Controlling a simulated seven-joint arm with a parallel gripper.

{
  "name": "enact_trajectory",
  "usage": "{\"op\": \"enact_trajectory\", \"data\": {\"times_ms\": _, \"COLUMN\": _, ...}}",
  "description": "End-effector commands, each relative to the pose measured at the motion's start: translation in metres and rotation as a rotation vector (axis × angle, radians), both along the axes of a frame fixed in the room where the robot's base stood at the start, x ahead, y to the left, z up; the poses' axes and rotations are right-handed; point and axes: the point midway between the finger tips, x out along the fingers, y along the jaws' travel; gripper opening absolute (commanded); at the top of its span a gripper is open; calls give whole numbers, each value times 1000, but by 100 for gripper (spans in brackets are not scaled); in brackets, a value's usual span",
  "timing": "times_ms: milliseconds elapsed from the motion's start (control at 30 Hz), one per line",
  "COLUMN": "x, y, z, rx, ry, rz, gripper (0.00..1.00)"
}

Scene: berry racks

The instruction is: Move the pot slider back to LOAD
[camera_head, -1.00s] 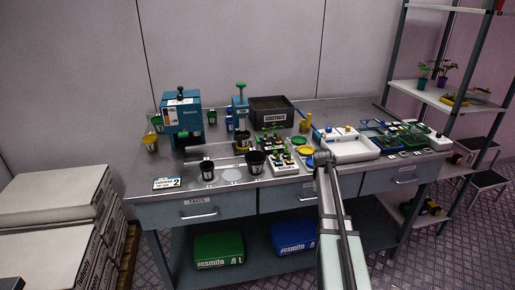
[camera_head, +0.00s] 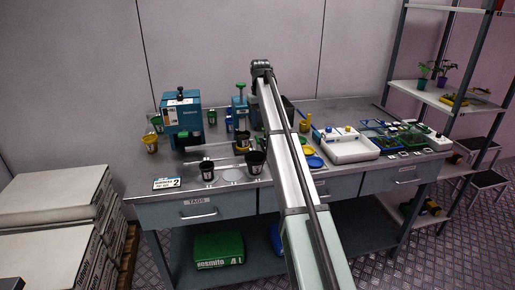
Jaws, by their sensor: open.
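A blue bench machine (camera_head: 183,117) with a dark knob on top stands at the back left of the bench. A smaller blue device (camera_head: 240,103) with a green knob stands to its right. A dark pot (camera_head: 242,143) stands in front of the smaller device, at the end of a low track between the two. I cannot make out the slider itself or any LOAD mark.
My arm crosses the bench middle and hides most of the substrate tray (camera_head: 288,106). A white tray (camera_head: 347,146) is on the right.

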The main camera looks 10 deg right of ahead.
Motion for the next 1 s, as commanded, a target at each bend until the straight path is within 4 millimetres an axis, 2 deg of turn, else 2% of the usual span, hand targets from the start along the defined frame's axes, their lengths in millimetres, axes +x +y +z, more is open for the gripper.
{"op": "enact_trajectory", "data": {"times_ms": 133, "x": 5, "y": 12, "z": 1, "rx": 8, "ry": -4, "rz": 21, "gripper": 41}}
{"op": "enact_trajectory", "data": {"times_ms": 267, "x": 4, "y": 12, "z": -12, "rx": 8, "ry": -4, "rz": 21, "gripper": 41}}
{"op": "enact_trajectory", "data": {"times_ms": 700, "x": 4, "y": 11, "z": -87, "rx": 8, "ry": -4, "rz": 20, "gripper": 41}}
{"op": "enact_trajectory", "data": {"times_ms": 1000, "x": 4, "y": 11, "z": -124, "rx": 8, "ry": -4, "rz": 19, "gripper": 41}}
